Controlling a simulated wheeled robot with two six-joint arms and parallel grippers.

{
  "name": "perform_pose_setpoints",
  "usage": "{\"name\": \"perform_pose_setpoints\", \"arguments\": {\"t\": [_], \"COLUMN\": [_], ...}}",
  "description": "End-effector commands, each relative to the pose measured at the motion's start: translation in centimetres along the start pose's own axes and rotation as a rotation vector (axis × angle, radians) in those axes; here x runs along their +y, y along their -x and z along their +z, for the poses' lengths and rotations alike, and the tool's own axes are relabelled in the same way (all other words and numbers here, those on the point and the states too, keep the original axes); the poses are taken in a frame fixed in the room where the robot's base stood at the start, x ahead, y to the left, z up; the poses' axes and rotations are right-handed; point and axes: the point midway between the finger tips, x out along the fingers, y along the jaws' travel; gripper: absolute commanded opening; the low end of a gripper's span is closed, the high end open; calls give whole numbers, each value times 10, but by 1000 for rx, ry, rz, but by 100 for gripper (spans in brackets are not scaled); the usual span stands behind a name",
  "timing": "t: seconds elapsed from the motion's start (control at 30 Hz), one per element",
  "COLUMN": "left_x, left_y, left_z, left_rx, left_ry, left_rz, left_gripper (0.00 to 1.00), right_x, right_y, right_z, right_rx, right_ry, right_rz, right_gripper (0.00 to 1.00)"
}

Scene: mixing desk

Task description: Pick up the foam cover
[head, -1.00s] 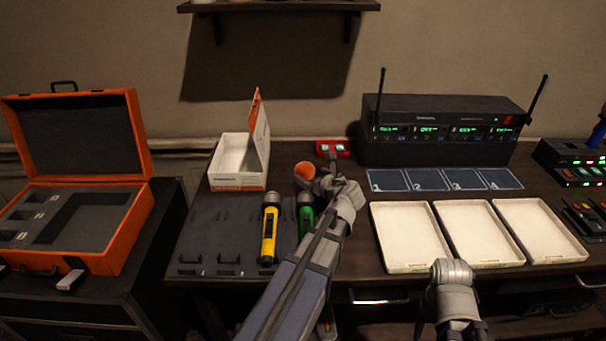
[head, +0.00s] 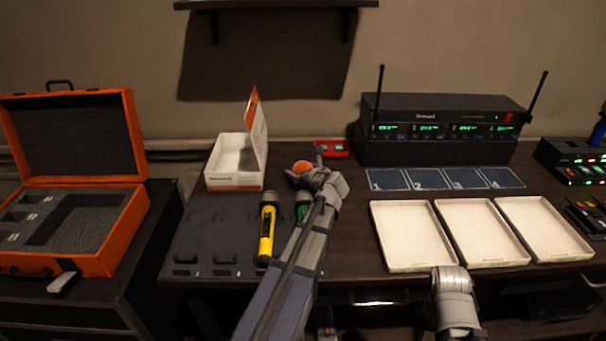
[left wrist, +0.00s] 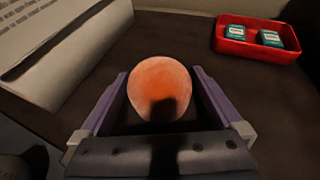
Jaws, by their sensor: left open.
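The foam cover is an orange, rounded piece (head: 301,167) just beyond my left gripper in the head view. In the left wrist view the foam cover (left wrist: 160,89) sits between the two purple fingers of my left gripper (left wrist: 161,90), with dark gaps on both sides. The left gripper (head: 301,172) is open, and the arm hides part of it in the head view. A dark shadow falls on the foam's near side. My right arm's grey wrist shows at the bottom right of the head view, but its fingers are out of sight.
An open white box (head: 236,165) stands left of the foam, and a red tray (head: 331,149) lies behind it. A yellow microphone (head: 267,232) and a partly hidden green one (head: 303,207) lie on the dark mat (head: 213,220). White trays (head: 409,235) are at right.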

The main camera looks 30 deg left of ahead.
Motion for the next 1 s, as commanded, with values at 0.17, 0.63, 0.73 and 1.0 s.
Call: {"name": "perform_pose_setpoints", "arguments": {"t": [0.17, 0.63, 0.73, 1.0], "left_x": [0, 0, 0, 0], "left_y": [0, 1, 1, 1], "left_z": [0, 0, 0, 0], "left_rx": [0, 0, 0, 0], "left_ry": [0, 0, 0, 0], "left_rz": [0, 0, -1, -1], "left_gripper": [100, 47, 36, 27], "right_x": [0, 0, 0, 0], "right_y": [1, 1, 1, 1], "right_z": [0, 0, 0, 0], "right_rx": [0, 0, 0, 0], "right_ry": [0, 0, 0, 0], "right_rz": [0, 0, 0, 0], "right_gripper": [50, 50, 50, 50]}}
